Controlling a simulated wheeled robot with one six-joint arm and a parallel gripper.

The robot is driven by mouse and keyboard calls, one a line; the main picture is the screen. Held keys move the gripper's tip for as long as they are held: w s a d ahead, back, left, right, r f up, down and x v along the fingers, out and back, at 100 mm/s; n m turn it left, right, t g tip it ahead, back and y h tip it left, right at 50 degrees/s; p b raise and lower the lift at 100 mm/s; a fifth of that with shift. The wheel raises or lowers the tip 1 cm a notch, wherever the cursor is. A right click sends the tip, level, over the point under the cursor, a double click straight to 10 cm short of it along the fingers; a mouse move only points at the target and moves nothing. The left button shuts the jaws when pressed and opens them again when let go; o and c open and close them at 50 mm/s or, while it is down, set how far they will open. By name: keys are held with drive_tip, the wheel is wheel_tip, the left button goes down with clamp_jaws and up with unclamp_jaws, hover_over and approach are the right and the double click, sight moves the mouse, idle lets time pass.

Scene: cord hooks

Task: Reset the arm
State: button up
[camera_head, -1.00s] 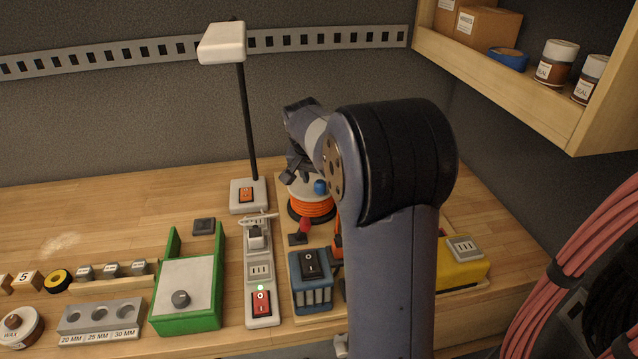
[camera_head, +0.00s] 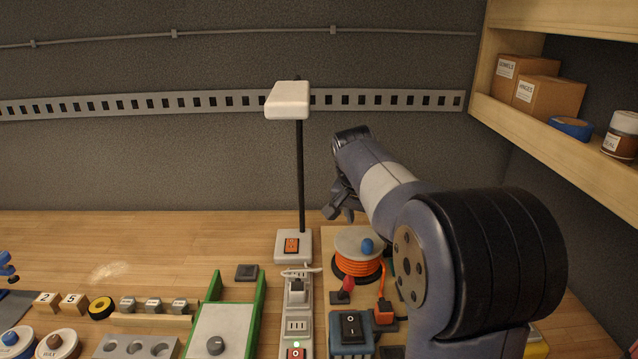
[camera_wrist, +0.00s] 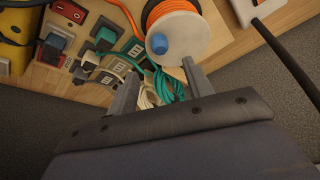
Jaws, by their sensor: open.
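My gripper (camera_head: 340,202) is in the air above the back of the bench, just over and left of the cord spool. Its two fingers stand apart in the wrist view (camera_wrist: 160,80). The spool (camera_head: 357,240) has a pale top, a blue knob and orange cord, and it also shows in the wrist view (camera_wrist: 185,38). In the wrist view a green cord (camera_wrist: 168,84) and a white cord (camera_wrist: 147,96) show between the fingers. They appear to lie beyond the fingers, not gripped. My arm hides part of the bench at right.
A lamp (camera_head: 300,165) stands close to the left of my gripper. A power strip (camera_head: 298,312) and a green tray (camera_head: 258,312) are in front. The bench at back left is clear.

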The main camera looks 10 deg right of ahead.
sight(367, 242)
drive_tip(key=p+x, duration=0.1)
drive_tip(key=x, duration=0.9)
drive_tip(key=shift+f, duration=0.15)
drive_tip(key=shift+d+p, duration=0.15)
drive_tip(key=shift+p, duration=0.15)
drive_tip(key=shift+n, duration=0.3)
